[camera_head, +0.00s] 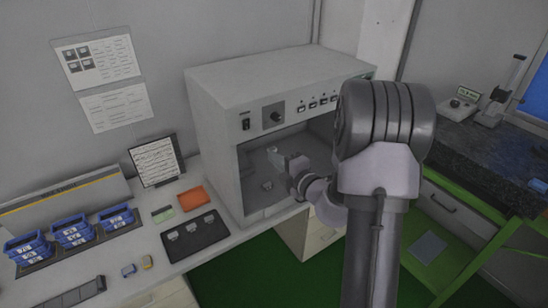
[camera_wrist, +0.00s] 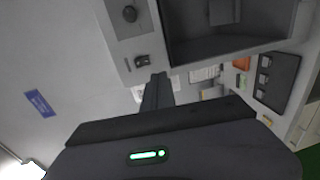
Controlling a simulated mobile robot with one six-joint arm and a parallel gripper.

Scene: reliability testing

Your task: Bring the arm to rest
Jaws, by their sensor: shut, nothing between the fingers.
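My gripper (camera_head: 275,154) is at the open front of a grey test cabinet (camera_head: 225,120) in the head view. Its fingers are shut with nothing visible between them. In the wrist view, my dark gripper (camera_wrist: 157,90) points up the picture, beside the cabinet's front panel (camera_wrist: 130,22) and its dark opening (camera_wrist: 222,42). A small light part (camera_head: 267,185) lies on the cabinet floor, below and apart from the gripper. My arm reaches in from the right of the head view and hides the cabinet's right side.
A black tray (camera_head: 176,247) with small parts, an orange tray (camera_head: 193,199) and blue bins (camera_head: 72,232) stand on the white bench left of the cabinet. A framed sheet (camera_head: 157,160) stands behind. A green-framed bench (camera_head: 440,255) is at right, with green floor between.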

